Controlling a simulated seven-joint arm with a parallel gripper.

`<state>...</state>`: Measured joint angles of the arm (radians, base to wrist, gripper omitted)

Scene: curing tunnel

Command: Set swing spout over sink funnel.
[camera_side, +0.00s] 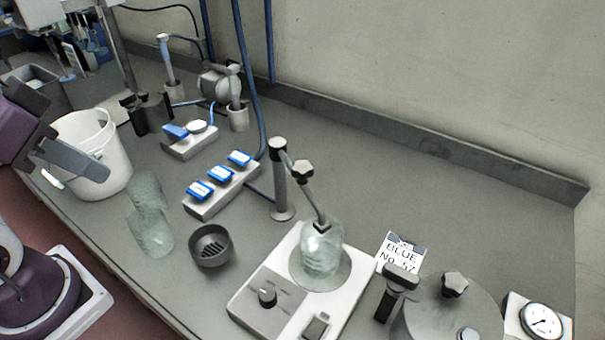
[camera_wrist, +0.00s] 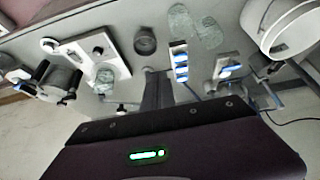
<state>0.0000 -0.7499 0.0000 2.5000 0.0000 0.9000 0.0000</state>
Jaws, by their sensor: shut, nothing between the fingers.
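The swing spout (camera_side: 300,168) is a grey tube on an upright post. Its arm slants toward the front right, and its tip is at the mouth of a clear glass jar (camera_side: 322,252) on a white hotplate-like unit. The sink funnel (camera_side: 210,246) is a dark round cup with a slotted grate, set in the bench left of that unit. It also shows in the wrist view (camera_wrist: 145,42). My gripper (camera_side: 54,182) is shut and empty by the white bucket at the left, well away from the spout. Its fingers (camera_wrist: 158,88) also show in the wrist view.
The white bucket (camera_side: 92,150) stands at the bench's left. A block with blue-topped items (camera_side: 220,188) sits behind the funnel. A lidded round vessel (camera_side: 450,315) and gauge (camera_side: 542,321) are at right.

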